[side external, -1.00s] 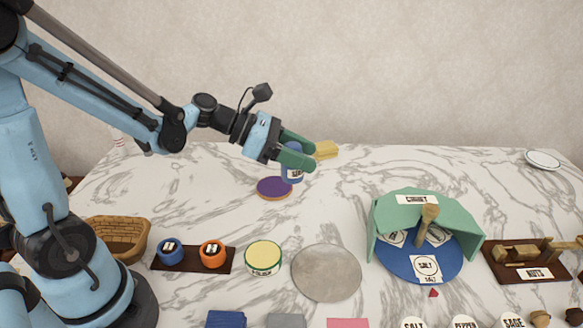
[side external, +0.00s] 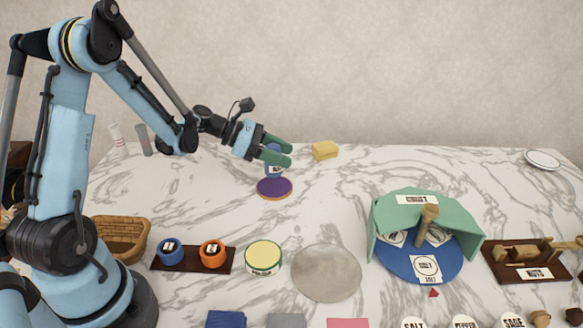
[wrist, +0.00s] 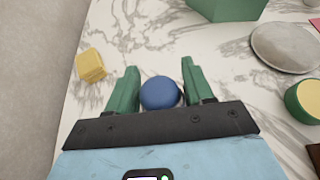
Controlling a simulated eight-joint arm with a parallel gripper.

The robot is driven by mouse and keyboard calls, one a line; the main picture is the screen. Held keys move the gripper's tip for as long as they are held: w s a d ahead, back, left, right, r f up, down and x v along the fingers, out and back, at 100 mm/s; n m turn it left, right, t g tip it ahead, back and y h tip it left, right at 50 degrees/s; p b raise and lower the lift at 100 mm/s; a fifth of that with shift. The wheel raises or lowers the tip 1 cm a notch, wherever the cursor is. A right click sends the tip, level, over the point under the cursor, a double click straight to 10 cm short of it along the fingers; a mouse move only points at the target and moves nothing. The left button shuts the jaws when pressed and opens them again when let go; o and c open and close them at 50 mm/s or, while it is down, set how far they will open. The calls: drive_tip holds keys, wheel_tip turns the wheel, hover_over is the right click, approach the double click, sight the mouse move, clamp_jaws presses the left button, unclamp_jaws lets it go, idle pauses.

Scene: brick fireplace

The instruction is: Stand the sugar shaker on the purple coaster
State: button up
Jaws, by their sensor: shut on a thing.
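The sugar shaker (side external: 273,170) is blue with a white label, partly hidden by my fingers. My gripper (side external: 280,152) is shut on it and holds it upright. In the wrist view its round blue top (wrist: 160,93) shows between my green fingers (wrist: 159,84). The purple coaster (side external: 274,188) lies flat on the marble table, with a tan rim. In the side view the shaker's lower end is just above the coaster's far edge; I cannot tell whether they touch. The coaster is not visible in the wrist view.
A yellow sponge-like block (side external: 325,150) lies right of my gripper. A grey disc (side external: 327,273), a yellow-topped green tin (side external: 263,257) and a dark tray (side external: 220,267) with two small pots stand nearer. A green-walled blue stand (side external: 390,260) is at right. Marble around the coaster is clear.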

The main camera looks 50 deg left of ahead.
sight(280, 168)
drive_tip(key=shift+f, duration=1.95)
drive_tip(key=shift+f, duration=0.2)
drive_tip(key=o, duration=1.1)
drive_tip(key=shift+r, duration=0.15)
